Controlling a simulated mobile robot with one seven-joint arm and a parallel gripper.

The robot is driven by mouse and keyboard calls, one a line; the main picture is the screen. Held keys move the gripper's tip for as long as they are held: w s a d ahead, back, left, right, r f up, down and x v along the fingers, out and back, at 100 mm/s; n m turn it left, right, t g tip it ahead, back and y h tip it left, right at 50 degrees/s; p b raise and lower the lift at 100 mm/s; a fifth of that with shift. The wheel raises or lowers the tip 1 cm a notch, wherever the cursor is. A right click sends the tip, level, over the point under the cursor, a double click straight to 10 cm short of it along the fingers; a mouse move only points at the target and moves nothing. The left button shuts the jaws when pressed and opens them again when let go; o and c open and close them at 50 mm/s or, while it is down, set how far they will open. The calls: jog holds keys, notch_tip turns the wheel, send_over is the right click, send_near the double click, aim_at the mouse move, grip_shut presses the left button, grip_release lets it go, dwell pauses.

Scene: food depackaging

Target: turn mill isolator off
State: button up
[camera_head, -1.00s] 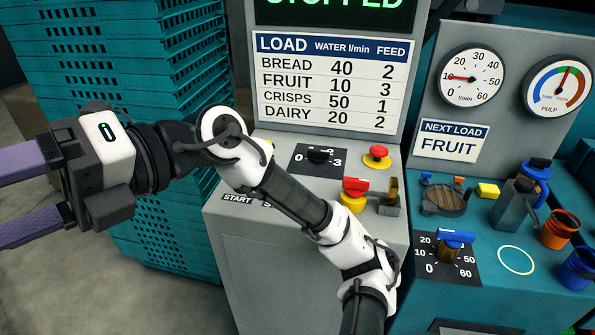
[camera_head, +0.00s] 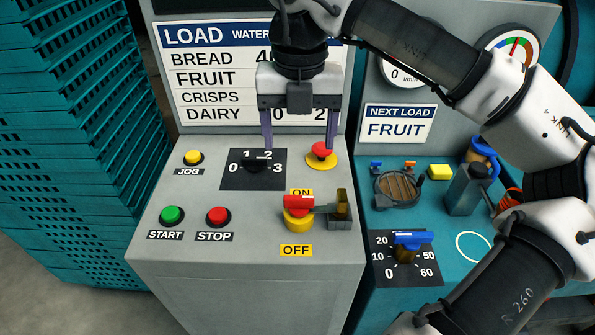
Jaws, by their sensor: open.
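The mill isolator is a red handle (camera_head: 299,202) on a yellow round base (camera_head: 298,219), on the grey console top. It lies between an ON label (camera_head: 301,192) behind it and an OFF label (camera_head: 296,251) in front. The red handle points sideways, with its right end near a brass and grey hasp-like bracket (camera_head: 342,207); whether they touch I cannot tell. My gripper (camera_head: 299,145) is open and empty, pointing down, above and behind the isolator. Its right finger is near the red mushroom button, its left finger over the black selector plate.
The console also carries a black 0-3 selector (camera_head: 256,165), a red mushroom button (camera_head: 321,153), a yellow JOG button (camera_head: 193,157), a green START button (camera_head: 172,215) and a red STOP button (camera_head: 218,216).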

aim_at(298, 197)
notch_tip(298, 197, down, 14)
jog(key=p, duration=0.3)
jog(key=shift+r, duration=0.1)
jog(key=shift+c, duration=0.3)
jog(key=c, duration=1.3)
